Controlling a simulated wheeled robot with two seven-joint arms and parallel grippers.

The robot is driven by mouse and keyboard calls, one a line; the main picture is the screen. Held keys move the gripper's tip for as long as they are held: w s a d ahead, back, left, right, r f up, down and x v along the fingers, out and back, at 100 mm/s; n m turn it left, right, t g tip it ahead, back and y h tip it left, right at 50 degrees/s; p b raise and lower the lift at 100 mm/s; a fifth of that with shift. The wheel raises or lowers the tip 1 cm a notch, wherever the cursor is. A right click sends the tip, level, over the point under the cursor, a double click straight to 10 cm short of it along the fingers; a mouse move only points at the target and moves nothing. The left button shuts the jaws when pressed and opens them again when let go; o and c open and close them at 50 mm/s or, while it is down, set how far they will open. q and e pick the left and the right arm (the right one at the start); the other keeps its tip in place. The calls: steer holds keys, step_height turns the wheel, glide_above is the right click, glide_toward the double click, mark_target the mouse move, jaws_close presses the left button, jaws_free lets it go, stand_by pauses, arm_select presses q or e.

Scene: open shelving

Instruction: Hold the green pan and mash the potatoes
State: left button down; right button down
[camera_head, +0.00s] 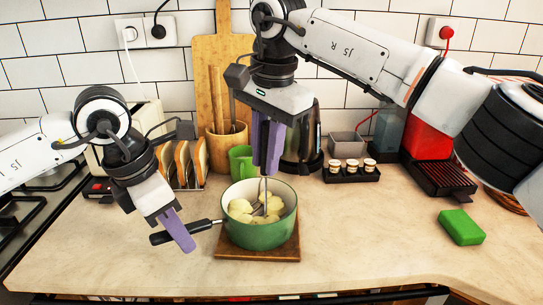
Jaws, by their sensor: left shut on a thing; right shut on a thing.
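The green pan (259,236) stands on a brown wooden board (230,254) on the counter, with its black handle (203,225) pointing left. Several pale potatoes (240,207) lie inside it. My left gripper (180,238), with purple fingers, is shut on the pan's handle. My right gripper (266,168) is above the pan, pointing down, shut on the upper part of a metal masher (263,190). The masher stands upright with its lower end among the potatoes. The fingers hide the masher's handle.
A green mug (241,162), a utensil pot (227,143) and a toast rack (186,165) stand behind the pan. A dark kettle (302,150) and a tray of small jars (351,171) are behind right. A green sponge (461,227) lies at right. The counter's front right is clear.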

steer(key=shift+s+a+f, duration=0.1)
steer(key=shift+s+a, duration=0.25)
steer(key=shift+s, duration=0.5)
steer(key=shift+s+a+f, duration=0.1)
steer(key=shift+s+a, duration=0.2)
steer(key=shift+s, duration=0.5)
steer(key=shift+s+d, duration=0.1)
steer(key=shift+d, duration=0.1)
steer(key=w+d, duration=0.1)
steer(key=d, duration=0.1)
steer(key=shift+w+d+r, duration=0.1)
steer(key=shift+w+d, duration=0.2)
steer(key=shift+w, duration=0.1)
steer(key=shift+a, duration=0.1)
stand_by(0.4)
